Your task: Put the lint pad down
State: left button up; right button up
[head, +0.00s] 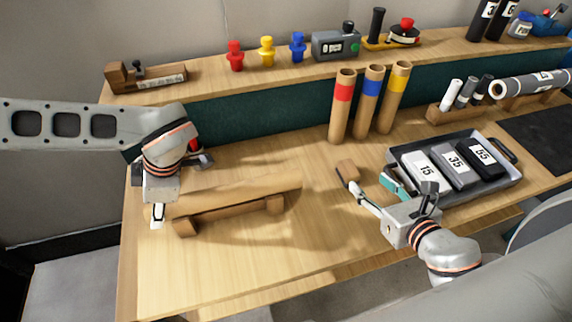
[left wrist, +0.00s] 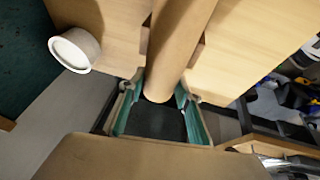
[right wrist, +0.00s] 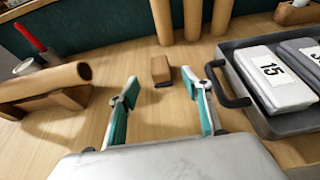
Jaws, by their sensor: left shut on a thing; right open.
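The lint pad, a small brown block with a dark underside, stands on the table just beyond my right gripper (head: 372,188). It shows in the head view (head: 347,171) and in the right wrist view (right wrist: 160,68). My right gripper's fingers are apart with nothing between them, and a small gap seems to separate them from the pad. My left gripper (head: 158,212) is shut on the end of a brown roll (head: 245,192), which lies along a wooden cradle (head: 228,211). The roll's end shows between the teal fingers in the left wrist view (left wrist: 160,85).
A grey tray (head: 515,178) with numbered blocks lies right of my right gripper. Three upright tubes (head: 370,100) with coloured bands stand behind the pad. A white-topped round container (left wrist: 75,50) is near the roll. The table's front middle (head: 270,262) is clear.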

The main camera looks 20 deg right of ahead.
aim_at(351, 169)
jog(key=x, duration=0.5)
jog(key=shift+f+x, duration=0.2)
jog(key=shift+x, duration=1.45)
jog(key=shift+f+x, duration=0.2)
jog(key=shift+x, duration=1.45)
jog(key=shift+s+a, duration=0.1)
jog(key=shift+s, duration=0.15)
jog(key=c, duration=1.3)
jog(key=shift+c, duration=0.2)
jog(key=shift+r, duration=0.15)
notch_tip(351, 169, up, 10)
jog(key=shift+f, duration=0.1)
